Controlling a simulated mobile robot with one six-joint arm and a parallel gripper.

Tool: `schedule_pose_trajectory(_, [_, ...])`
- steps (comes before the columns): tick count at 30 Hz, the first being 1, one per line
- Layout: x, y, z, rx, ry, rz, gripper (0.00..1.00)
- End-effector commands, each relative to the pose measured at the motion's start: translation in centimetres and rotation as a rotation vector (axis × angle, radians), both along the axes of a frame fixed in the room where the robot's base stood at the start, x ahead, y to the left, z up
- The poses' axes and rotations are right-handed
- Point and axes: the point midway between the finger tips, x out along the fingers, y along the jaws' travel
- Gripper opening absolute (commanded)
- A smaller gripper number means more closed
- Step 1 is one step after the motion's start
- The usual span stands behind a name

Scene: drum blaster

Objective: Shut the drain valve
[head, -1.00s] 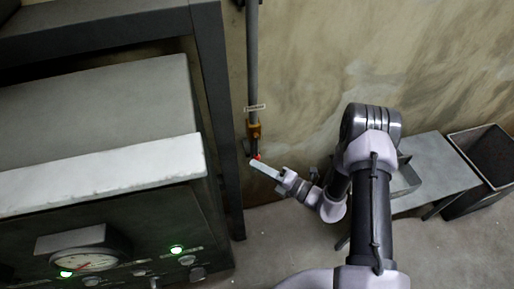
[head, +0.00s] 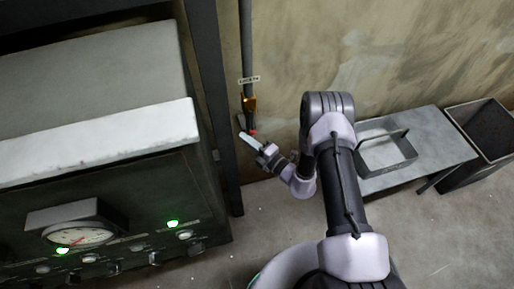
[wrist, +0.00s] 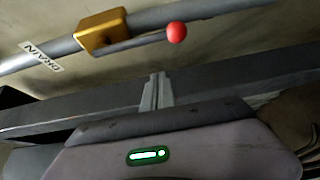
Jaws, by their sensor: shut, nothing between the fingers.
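The drain valve has a brass body (head: 249,103) on a vertical grey pipe (head: 246,50). A small tag sits just above it; in the wrist view the tag (wrist: 41,58) reads DRAIN. The valve's lever ends in a red ball (head: 253,132), low beside the pipe. In the wrist view the lever (wrist: 135,43) runs from the brass body (wrist: 102,31) to the red ball (wrist: 177,32), nearly along the pipe. My gripper (head: 244,137) is shut and empty, close to the red ball. In the wrist view its fingertips (wrist: 157,80) show below the lever, apart from it.
A large machine (head: 95,185) with a gauge (head: 80,234) and green lights stands left. A dark frame post (head: 219,120) stands close left of the pipe. On the right are a bench (head: 440,150) with an open tray (head: 385,153) and a dark bin (head: 480,140).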

Motion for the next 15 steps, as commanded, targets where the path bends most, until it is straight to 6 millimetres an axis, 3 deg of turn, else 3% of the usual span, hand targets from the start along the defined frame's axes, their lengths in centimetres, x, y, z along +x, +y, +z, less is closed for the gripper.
schedule_pose_trajectory(3, [1.6,1.9,-0.2,0.0,-0.003,0.003,0.0])
schedule_pose_trajectory(7, [2.7,-0.7,-0.2,-0.001,-0.002,-0.004,0.0])
schedule_pose_trajectory(15, [3.3,-2.0,0.0,-0.001,0.001,0.0,0.0])
